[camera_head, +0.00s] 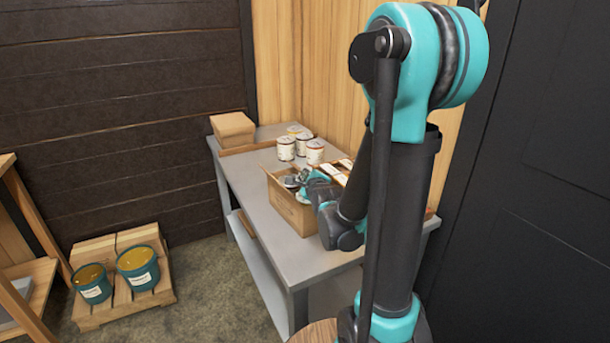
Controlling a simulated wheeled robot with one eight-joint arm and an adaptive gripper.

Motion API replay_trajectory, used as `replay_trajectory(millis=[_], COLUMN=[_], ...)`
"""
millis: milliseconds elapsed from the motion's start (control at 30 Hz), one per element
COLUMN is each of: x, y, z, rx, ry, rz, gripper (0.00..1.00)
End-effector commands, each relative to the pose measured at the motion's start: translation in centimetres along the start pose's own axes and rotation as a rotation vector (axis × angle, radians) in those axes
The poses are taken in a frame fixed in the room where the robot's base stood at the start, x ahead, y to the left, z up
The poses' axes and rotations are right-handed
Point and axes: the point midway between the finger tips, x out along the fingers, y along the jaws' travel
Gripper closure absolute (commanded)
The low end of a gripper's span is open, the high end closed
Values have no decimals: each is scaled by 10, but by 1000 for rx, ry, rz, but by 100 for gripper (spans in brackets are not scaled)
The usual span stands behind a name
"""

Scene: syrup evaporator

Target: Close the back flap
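An open cardboard box (290,208) stands on the grey table (248,187). Its front side faces me. My arm covers its right part, so I cannot make out the back flap clearly. My gripper (292,181) is at the top opening of the box, at or just above the rim. It is small and partly hidden by my own wrist, and I cannot tell whether its fingers are open, shut or touching a flap.
Several white cans (286,148) stand behind the box. White-topped items (334,171) sit in brown packaging beside it. A closed carton (232,127) is at the table's far left corner. Two green buckets (138,268) stand on a wooden pallet on the floor. The table's left front is clear.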

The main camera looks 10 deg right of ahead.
Motion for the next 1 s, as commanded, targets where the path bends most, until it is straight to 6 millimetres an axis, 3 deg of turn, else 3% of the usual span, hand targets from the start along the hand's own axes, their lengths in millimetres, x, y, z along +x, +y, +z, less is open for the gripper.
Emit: replay_trajectory(millis=[367, 567, 1000], x=[0, 0, -8], y=[0, 0, 0], z=[-1, 0, 0], rx=[-2, -2, -2], ry=[1, 1, 1], rz=[0, -1, -1], gripper=[100, 76, 76])
